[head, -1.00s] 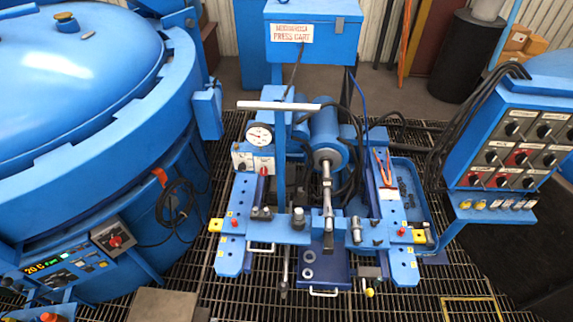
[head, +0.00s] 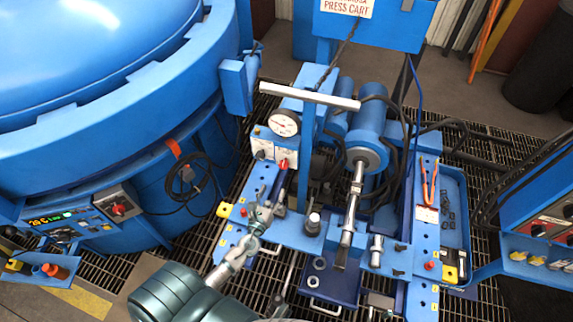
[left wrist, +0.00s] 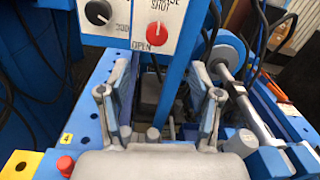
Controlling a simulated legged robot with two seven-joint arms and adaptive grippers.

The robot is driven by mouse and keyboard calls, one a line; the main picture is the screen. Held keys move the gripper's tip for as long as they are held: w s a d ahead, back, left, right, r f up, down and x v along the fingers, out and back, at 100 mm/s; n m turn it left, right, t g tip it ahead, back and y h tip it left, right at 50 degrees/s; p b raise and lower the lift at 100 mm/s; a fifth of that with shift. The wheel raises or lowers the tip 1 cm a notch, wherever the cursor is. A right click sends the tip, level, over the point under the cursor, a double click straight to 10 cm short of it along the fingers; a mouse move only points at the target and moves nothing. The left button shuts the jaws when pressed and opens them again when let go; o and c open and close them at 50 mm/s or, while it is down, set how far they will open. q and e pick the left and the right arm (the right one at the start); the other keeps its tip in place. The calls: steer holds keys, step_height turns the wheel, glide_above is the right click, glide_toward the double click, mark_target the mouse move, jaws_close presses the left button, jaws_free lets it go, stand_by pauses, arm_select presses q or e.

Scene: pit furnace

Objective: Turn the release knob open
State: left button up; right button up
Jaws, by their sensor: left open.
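The red release knob (left wrist: 157,31) sits on a white panel lettered "OPEN" and "SHUT" in the left wrist view. In the head view the knob (head: 283,163) is below the pressure gauge (head: 284,123) on the press cart. A black knob (left wrist: 98,13) is to its left. My left gripper (head: 264,205) is open and empty, in front of and below the panel. In the left wrist view its fingers (left wrist: 159,95) are spread wide, with the red knob ahead, above the gap and not touched. My right gripper is out of view.
A blue upright with a pale crossbar (head: 309,95) stands just right of the panel. A ram cylinder (head: 365,140) lies farther right. The round blue furnace (head: 100,120) fills the left. A red button (left wrist: 65,166) and yellow block (left wrist: 20,165) are low on the left.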

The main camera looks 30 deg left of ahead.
mark_target(282, 167)
arm_select(q)
steer(key=w+a, duration=0.1)
steer(key=w, duration=0.2)
steer(key=w+a, duration=0.1)
steer(key=w, duration=0.3)
steer(key=w+a, duration=0.1)
steer(key=w, duration=0.3)
steer(key=shift+f, duration=0.3)
steer(key=shift+w, duration=0.7)
steer(key=shift+w+d+r, duration=0.1)
steer(key=c, duration=1.1)
